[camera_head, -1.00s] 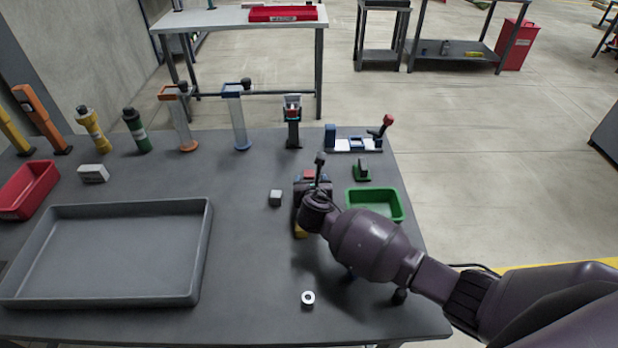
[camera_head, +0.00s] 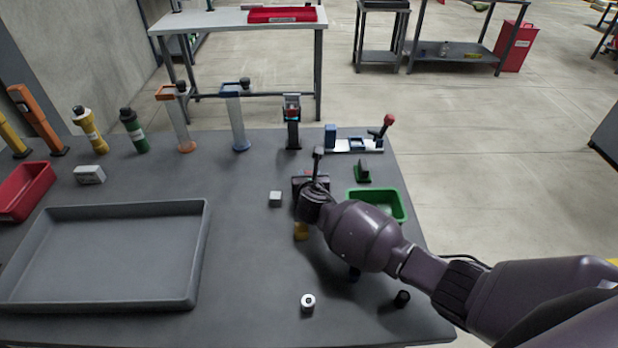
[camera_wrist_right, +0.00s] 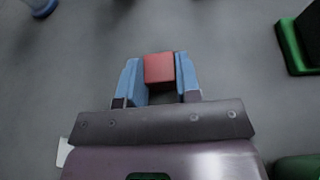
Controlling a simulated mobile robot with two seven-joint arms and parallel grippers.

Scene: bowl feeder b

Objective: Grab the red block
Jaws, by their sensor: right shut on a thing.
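The red block (camera_wrist_right: 159,69) sits between the two blue fingertips of my right gripper (camera_wrist_right: 158,80) in the right wrist view. The gripper is shut on it. In the head view a small part of the red block (camera_head: 310,172) shows just beyond my right gripper (camera_head: 309,181). The wrist and forearm hide much of the gripper there. I cannot tell whether the block touches the table. My left gripper is in neither view.
A grey block (camera_head: 275,199) lies just left of the right gripper. A green bin (camera_head: 404,211) stands to its right, partly behind the arm. A yellow piece (camera_head: 301,231) and a white ring (camera_head: 308,303) lie nearer. A large grey tray (camera_head: 203,240) fills the left.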

